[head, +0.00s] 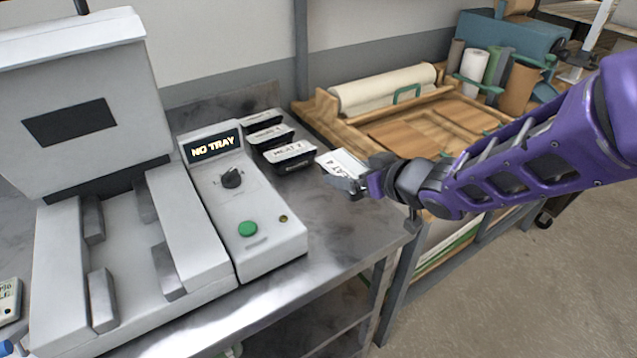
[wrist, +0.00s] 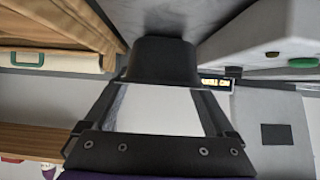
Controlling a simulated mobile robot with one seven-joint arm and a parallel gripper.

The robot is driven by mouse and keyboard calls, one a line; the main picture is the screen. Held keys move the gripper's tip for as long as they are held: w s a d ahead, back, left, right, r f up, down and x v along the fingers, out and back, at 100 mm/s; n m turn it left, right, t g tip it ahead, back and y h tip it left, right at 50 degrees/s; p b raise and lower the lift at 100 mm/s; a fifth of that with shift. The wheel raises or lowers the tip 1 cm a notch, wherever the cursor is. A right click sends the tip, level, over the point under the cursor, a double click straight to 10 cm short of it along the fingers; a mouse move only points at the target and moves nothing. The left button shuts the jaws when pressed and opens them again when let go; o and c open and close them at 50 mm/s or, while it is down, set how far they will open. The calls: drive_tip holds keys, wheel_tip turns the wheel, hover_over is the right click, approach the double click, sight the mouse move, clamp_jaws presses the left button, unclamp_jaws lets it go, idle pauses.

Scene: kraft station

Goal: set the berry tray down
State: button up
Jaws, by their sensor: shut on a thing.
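My gripper (head: 357,183) is shut on a small tray with a white top (head: 342,162). Its label is seen at an angle and seems to read "MEAT 4", not berry. The tray is at the right end of a row of black trays, over or at the steel bench's right edge. I cannot tell whether its underside touches the bench. In the wrist view, dark gripper parts fill the middle, with a pale panel (wrist: 160,108) between them, and the tray's outline is unclear. No tray with a berry label can be made out.
Black trays with white labels (head: 290,152) stand on the steel bench (head: 340,220) left of my gripper. The sealing machine (head: 250,200) shows "NO TRAY", and its tray bed is empty. A wooden station with a paper roll (head: 385,88) is behind. The bench front is clear.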

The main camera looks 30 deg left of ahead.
wheel_tip(320, 180, down, 9)
drive_tip(key=b, duration=0.3)
drive_tip(key=o, duration=1.2)
drive_tip(key=shift+d+r, duration=0.1)
drive_tip(key=shift+d+r, duration=0.25)
drive_tip(key=p+v, duration=0.3)
drive_tip(key=v, duration=0.7)
drive_tip(key=shift+s+d+r+p, duration=0.1)
drive_tip(key=shift+s+d+p, duration=0.05)
drive_tip(key=shift+p, duration=0.15)
drive_tip(key=shift+s+d, duration=0.25)
drive_tip(key=shift+d, duration=0.1)
